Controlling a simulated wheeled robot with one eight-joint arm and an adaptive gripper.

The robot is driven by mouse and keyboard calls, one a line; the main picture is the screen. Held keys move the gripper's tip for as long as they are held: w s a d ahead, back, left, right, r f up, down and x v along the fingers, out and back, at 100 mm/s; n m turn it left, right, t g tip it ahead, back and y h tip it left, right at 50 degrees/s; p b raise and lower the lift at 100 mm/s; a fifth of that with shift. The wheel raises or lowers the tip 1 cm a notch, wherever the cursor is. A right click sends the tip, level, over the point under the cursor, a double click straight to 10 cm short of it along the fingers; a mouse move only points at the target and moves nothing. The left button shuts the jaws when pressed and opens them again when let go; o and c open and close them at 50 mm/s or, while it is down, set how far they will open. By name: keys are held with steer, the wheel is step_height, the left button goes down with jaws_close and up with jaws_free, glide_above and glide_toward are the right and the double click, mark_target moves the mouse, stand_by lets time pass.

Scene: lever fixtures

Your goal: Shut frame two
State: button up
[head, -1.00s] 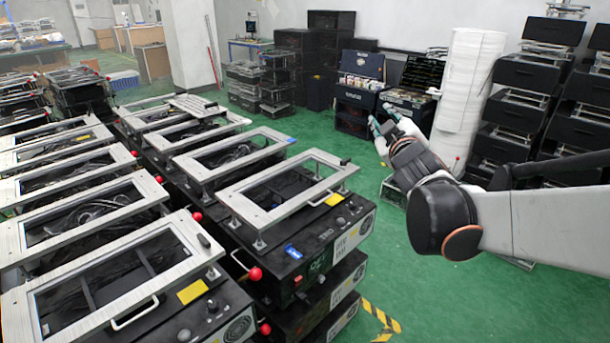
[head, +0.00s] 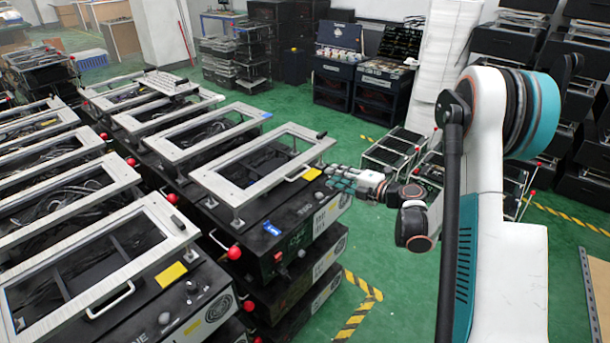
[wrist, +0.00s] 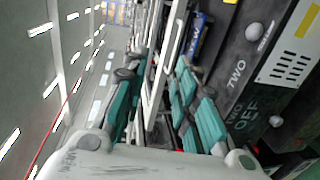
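Frame two (head: 222,187) is a silver rectangular frame with an open middle. It stands raised above its black box (head: 290,222) on short posts, with a handle on its right edge. In the wrist view the box's label "TWO" (wrist: 236,74) shows at the right, and the frame's pale bars (wrist: 172,45) run between the finger pads. My gripper (head: 335,174) is at the right end of the frame, near its handle. Its teal fingers (wrist: 160,90) are spread apart in the wrist view. Whether they touch the frame is not clear.
A similar frame (head: 165,215) on a box stands at the front left, with several more behind. Red knobs (head: 235,252) stick out between the boxes. Green floor (head: 400,290) is clear right of the boxes. Black cabinets (head: 360,80) stand at the back.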

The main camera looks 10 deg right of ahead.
mark_target(302, 174)
steer(key=shift+g, duration=0.3)
steer(key=b+x, duration=0.1)
steer(key=x, duration=0.3)
steer(key=f+b+x, duration=0.1)
steer(key=x, duration=0.4)
steer(key=f+b+x, duration=0.1)
steer(key=x, duration=0.3)
steer(key=shift+a+f, duration=0.2)
steer(key=shift+f, duration=0.1)
jaws_close()
